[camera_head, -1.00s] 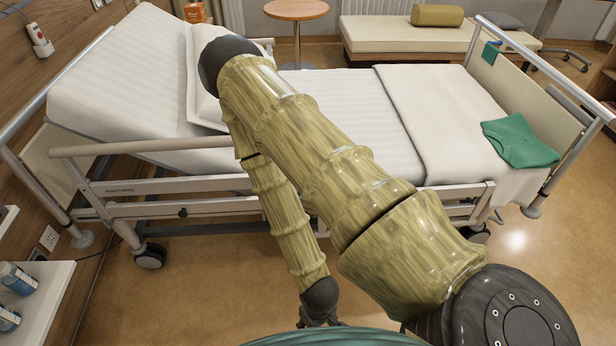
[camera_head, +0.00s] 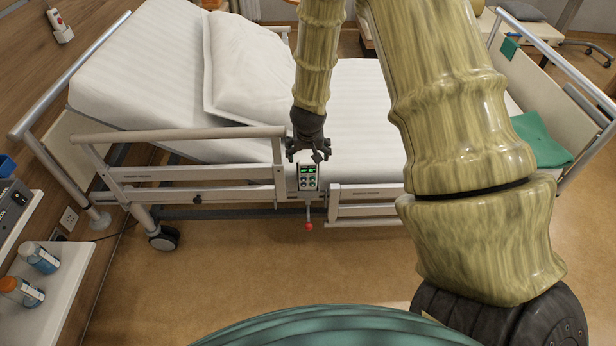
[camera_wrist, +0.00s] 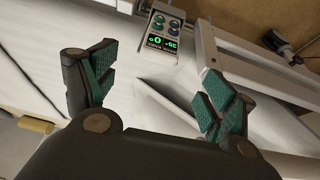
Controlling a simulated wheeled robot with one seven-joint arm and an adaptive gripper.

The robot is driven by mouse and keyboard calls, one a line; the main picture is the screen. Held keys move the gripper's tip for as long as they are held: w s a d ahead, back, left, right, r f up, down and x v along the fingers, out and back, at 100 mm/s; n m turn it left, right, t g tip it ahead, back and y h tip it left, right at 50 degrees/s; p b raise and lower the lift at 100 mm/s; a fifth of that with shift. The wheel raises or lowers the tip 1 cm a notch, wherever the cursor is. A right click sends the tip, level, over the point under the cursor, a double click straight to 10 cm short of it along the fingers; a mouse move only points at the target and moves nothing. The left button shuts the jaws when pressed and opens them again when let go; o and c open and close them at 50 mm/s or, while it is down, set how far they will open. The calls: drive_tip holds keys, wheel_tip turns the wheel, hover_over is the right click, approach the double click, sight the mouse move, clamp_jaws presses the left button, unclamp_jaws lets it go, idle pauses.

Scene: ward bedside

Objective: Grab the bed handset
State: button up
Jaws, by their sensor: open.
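The bed handset (camera_head: 308,177) is a small grey box with a green-lit display and several buttons. It sits upright at the gap between the near side rails of the bed (camera_head: 358,110). In the wrist view the handset (camera_wrist: 166,32) shows at the top, beyond the fingertips, its display reading turned upside down. My gripper (camera_head: 308,154) points down just above the handset in the head view. Its teal-padded fingers (camera_wrist: 158,84) are spread apart with nothing between them. The handset is not between the fingers; whether a fingertip touches it I cannot tell.
A red-tipped lever (camera_head: 309,224) hangs below the handset. The side rail (camera_head: 190,135) runs to its left. A white wall handset (camera_head: 60,26) hangs top left. A shelf (camera_head: 62,300) with bottles stands lower left. The floor before the bed is clear.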

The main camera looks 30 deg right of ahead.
sight(308, 161)
drive_tip(key=shift+w+d+f+p, duration=0.1)
drive_tip(key=shift+w+d+f, duration=0.15)
drive_tip(key=shift+w+f, duration=0.35)
drive_tip(key=shift+w+d+f+p, duration=0.1)
drive_tip(key=shift+w+d+f, duration=0.25)
drive_tip(key=shift+f, duration=0.3)
drive_tip(key=shift+w+d+f+p, duration=0.1)
drive_tip(key=shift+w+d+f, duration=0.1)
drive_tip(key=shift+w+f, duration=0.4)
drive_tip(key=shift+s+p+x, duration=0.2)
drive_tip(key=shift+p+x, duration=0.1)
drive_tip(key=shift+x, duration=1)
drive_tip(key=shift+s+p+x, duration=0.25)
drive_tip(key=shift+x, duration=1.05)
drive_tip(key=shift+a+f, duration=0.15)
drive_tip(key=shift+f, duration=0.05)
drive_tip(key=c, duration=1.5)
